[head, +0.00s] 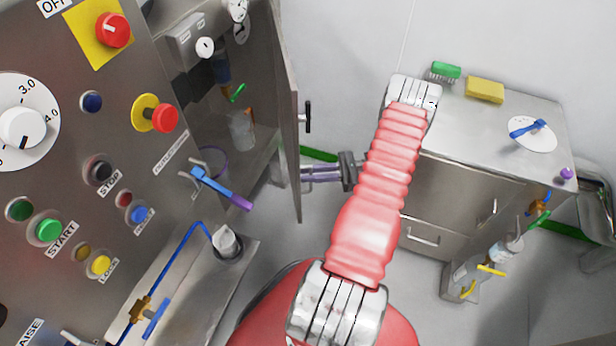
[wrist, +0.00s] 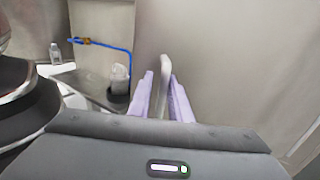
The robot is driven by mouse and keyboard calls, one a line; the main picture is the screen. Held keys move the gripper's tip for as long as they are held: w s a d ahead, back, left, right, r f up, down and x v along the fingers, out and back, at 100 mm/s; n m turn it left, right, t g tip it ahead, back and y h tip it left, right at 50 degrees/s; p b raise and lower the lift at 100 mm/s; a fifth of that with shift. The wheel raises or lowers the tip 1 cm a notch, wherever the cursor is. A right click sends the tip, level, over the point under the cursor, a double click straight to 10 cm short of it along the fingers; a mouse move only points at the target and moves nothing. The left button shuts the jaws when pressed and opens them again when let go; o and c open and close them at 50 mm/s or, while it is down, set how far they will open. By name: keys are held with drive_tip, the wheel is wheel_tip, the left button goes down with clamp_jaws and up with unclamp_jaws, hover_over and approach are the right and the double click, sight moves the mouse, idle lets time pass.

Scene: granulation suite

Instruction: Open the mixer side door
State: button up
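The mixer side door (head: 282,110) is a tall grey metal panel, seen at a steep angle in the head view. It stands out from the mixer body with the inside showing to its left. A black handle (head: 307,117) sits on its outer face. My gripper (head: 303,174) is low at the door's outer side, and its purple fingers reach toward the door edge. The door face (wrist: 225,65) fills the right of that view.
The mixer control panel (head: 60,150) with buttons and a red emergency stop (head: 165,118) is at the left. A cabinet (head: 500,130) stands right of my arm. Floor shows between.

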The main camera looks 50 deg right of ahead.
drive_tip(key=shift+d, duration=0.1)
wheel_tip(320, 180, up, 10)
drive_tip(key=shift+f, duration=0.1)
idle(0.8)
drive_tip(key=shift+o, duration=0.4)
